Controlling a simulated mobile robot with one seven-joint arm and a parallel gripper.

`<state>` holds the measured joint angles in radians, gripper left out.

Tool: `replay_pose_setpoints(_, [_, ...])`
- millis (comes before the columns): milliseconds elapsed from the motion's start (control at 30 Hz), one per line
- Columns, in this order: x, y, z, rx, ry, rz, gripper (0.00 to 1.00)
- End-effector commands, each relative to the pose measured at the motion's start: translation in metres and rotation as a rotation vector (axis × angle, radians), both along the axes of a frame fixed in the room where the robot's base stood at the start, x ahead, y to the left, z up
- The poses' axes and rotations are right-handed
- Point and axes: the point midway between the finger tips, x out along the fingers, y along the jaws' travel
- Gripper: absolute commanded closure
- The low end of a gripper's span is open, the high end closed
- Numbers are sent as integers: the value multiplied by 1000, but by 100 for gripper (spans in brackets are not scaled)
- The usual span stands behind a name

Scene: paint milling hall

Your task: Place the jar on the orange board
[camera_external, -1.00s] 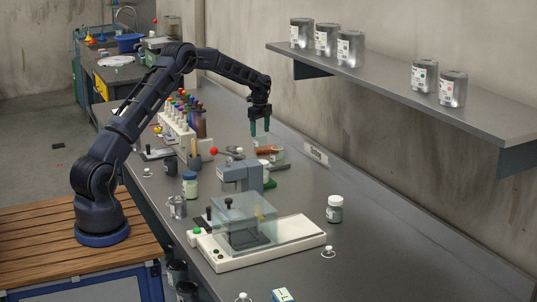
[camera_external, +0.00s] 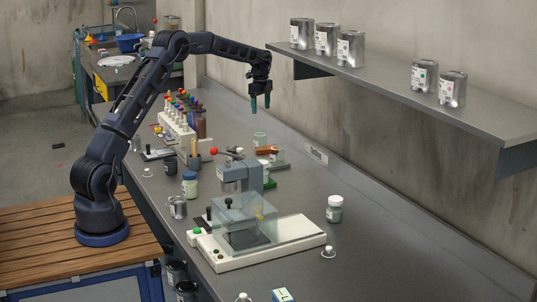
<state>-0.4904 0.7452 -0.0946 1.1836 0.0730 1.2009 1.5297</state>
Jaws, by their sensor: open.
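A small pale greenish jar (camera_external: 260,139) stands upright on the bench beneath my gripper.
A grey press with a red knob (camera_external: 240,178) and a clear-covered white device (camera_external: 255,240) stand in front of the board. A rack of several bottles (camera_external: 180,127) is to the left. A wall shelf (camera_external: 400,95) with several metal cans juts out right of my gripper. The right bench is mostly clear.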

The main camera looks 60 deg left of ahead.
Motion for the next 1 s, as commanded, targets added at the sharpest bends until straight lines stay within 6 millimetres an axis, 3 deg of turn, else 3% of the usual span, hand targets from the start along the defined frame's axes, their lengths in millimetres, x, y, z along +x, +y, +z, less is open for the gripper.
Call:
replay_pose_setpoints(33, [-5,-14,18,7,-10,16,30])
replay_pose_setpoints(200, [-31,-61,68,21,-39,102,30])
replay_pose_setpoints(500, [-93,-141,141,33,-96,262,30])
replay_pose_setpoints(800, [-173,-212,193,25,-159,424,30])
replay_pose_setpoints(1000, [-233,-253,213,8,-200,533,30])
